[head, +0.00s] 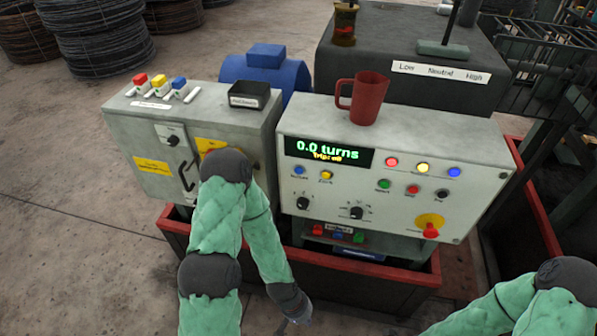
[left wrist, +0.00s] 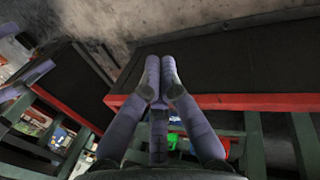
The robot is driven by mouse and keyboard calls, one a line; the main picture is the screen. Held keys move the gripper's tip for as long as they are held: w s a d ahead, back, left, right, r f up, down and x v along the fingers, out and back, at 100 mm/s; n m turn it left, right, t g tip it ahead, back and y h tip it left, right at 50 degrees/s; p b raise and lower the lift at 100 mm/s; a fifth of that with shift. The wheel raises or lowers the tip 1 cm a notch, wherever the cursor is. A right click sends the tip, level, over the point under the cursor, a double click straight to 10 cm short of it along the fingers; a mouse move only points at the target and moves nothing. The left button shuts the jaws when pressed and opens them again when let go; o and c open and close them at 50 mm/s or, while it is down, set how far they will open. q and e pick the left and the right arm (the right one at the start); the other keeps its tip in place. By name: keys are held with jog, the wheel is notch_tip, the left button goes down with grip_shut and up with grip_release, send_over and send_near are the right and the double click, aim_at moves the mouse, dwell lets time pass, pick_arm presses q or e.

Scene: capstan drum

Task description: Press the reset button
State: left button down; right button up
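The grey control panel (head: 395,180) stands at the centre right, with the display reading 0.0 turns. Its front has a blue button (head: 299,170) and a yellow button (head: 326,175) under the display. A green button (head: 384,184), a red button (head: 412,190) and a black button (head: 442,195) sit further right. Their labels are too small to read surely, so I cannot tell which is reset. My left gripper (head: 299,319) is low in front of the panel, apart from it. In the left wrist view its fingers (left wrist: 160,75) converge, shut and empty. My right gripper is out of view.
A red mug (head: 369,98) stands on the panel's top. A red emergency-type knob (head: 431,231) is at lower right. A grey cabinet (head: 205,130) stands left. A red-rimmed base (head: 340,269) runs below the panel. Open floor lies at left.

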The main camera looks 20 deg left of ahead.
aim_at(299, 171)
pick_arm(q)
jog(key=w+a+r+n+t, duration=0.3)
jog(key=w+a+r, duration=0.1)
jog(key=r, duration=0.7)
jog(key=w+a+r+n+t, duration=0.3)
jog(key=w+a+r+n, duration=0.1)
jog(key=r, duration=0.7)
jog(key=w+a+r+n+t+h, duration=0.1)
jog(key=w+a+r+n+t, duration=0.3)
jog(key=w+r, duration=0.4)
notch_tip(299, 171, up, 3)
jog(key=shift+a+r, duration=0.1)
jog(key=shift+a, duration=0.55)
jog(key=shift+w, duration=0.15)
jog(key=shift+w+a+p, duration=0.25)
jog(key=shift+w+p, duration=0.15)
jog(key=shift+w, duration=1)
jog(key=shift+w+a+p, duration=0.25)
jog(key=shift+w+p, duration=0.1)
jog(key=shift+w, duration=1.1)
jog(key=shift+w+a+p, duration=0.25)
jog(key=shift+w+p, duration=0.15)
jog(key=shift+w, duration=1)
